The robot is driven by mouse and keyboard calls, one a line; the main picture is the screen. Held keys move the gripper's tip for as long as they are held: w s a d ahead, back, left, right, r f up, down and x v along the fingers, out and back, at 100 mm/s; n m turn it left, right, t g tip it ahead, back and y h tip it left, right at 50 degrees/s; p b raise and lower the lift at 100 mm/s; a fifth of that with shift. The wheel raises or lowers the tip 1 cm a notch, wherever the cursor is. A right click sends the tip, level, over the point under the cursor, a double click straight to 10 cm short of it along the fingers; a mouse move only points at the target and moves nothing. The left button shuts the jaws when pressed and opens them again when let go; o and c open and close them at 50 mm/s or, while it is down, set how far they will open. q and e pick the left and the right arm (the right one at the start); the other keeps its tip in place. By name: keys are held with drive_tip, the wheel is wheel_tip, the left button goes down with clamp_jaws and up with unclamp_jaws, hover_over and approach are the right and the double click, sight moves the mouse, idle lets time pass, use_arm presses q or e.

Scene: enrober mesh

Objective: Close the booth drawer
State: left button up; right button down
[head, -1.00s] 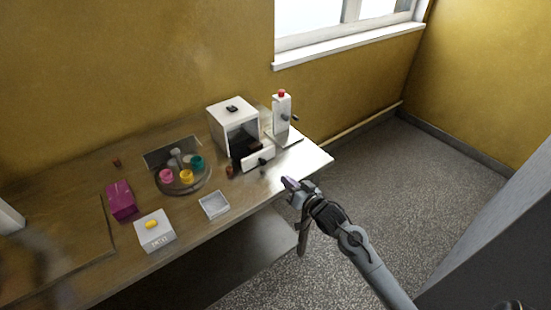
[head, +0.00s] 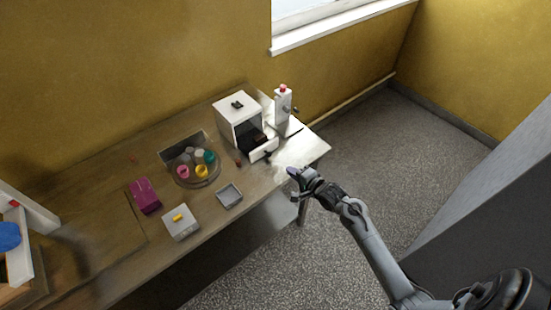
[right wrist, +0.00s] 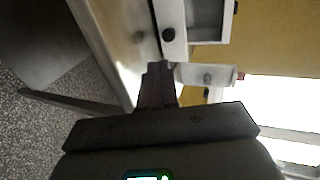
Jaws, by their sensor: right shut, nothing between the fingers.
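The white booth (head: 239,117) stands near the right end of the table. Its drawer (head: 264,149) is pulled out, with a white front and a dark round knob, and the inside looks dark. In the right wrist view the drawer front (right wrist: 171,28) and its knob show just beyond my fingers. My right gripper (head: 291,172) is shut and empty, off the table's front edge, to the right of and nearer than the drawer, apart from it. The gripper also shows in the right wrist view (right wrist: 158,72). My left gripper is not in view.
A white dispenser (head: 283,104) with a red top stands right of the booth. A round tray (head: 187,183) of coloured cups, a grey square dish (head: 230,200), a magenta box (head: 145,196) and a white scale (head: 181,222) stand to the left.

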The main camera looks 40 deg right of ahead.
drive_tip(key=x, duration=0.6)
drive_tip(key=b+x, duration=0.1)
drive_tip(key=x, duration=0.1)
drive_tip(key=shift+w+r, duration=0.25)
drive_tip(key=shift+w, duration=0.25)
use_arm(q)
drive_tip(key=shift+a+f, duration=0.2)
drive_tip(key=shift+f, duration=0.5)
use_arm(e)
drive_tip(key=shift+x, duration=0.85)
drive_tip(key=shift+w+r, duration=0.1)
drive_tip(key=shift+r, duration=0.1)
